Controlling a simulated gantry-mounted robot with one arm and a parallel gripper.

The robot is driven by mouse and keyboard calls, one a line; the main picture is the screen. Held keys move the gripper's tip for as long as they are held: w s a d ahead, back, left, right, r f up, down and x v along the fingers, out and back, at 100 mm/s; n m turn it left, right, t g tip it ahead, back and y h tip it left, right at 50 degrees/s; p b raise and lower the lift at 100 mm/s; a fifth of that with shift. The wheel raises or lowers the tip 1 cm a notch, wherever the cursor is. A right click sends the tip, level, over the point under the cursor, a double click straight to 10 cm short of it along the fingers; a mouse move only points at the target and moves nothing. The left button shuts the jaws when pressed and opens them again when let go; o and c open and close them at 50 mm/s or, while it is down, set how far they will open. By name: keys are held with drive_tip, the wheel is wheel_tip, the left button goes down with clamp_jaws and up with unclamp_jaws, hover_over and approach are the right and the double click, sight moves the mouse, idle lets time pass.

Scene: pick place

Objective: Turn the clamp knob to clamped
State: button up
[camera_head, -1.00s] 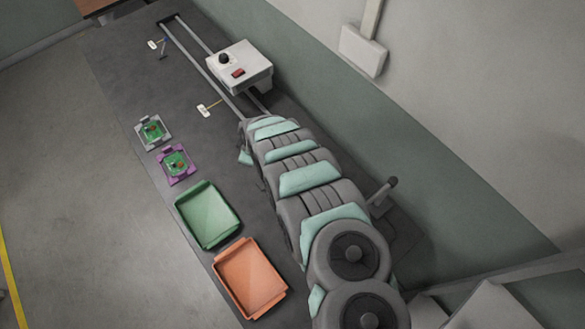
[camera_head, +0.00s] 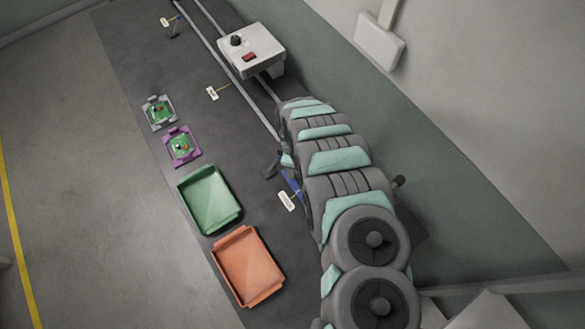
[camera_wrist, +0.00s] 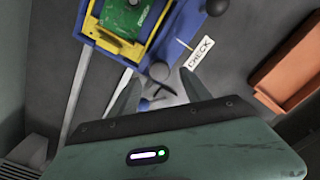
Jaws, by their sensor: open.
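In the wrist view, a small grey round knob (camera_wrist: 160,72) with a dark cross-shaped part below it shows between my fingertips; I take it for the clamp knob. It sits by the corner of a blue and yellow fixture (camera_wrist: 100,42) holding a green board (camera_wrist: 125,18). My gripper (camera_wrist: 159,88) is open, with one finger on each side of the knob. Contact cannot be made out, nor can the knob's setting. In the head view, my arm hides the gripper and most of the fixture; only a blue edge (camera_head: 290,184) shows.
A CHECK label (camera_wrist: 201,53) and a dark ball (camera_wrist: 217,6) lie close to the fixture. An orange tray (camera_head: 276,286) and a green tray (camera_head: 232,221) stand left of my arm. A white box (camera_head: 262,45) with a black knob sits over the rails (camera_head: 222,57).

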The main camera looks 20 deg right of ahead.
drive_tip(key=shift+f, duration=2.15)
drive_tip(key=shift+c, duration=0.4)
clamp_jaws()
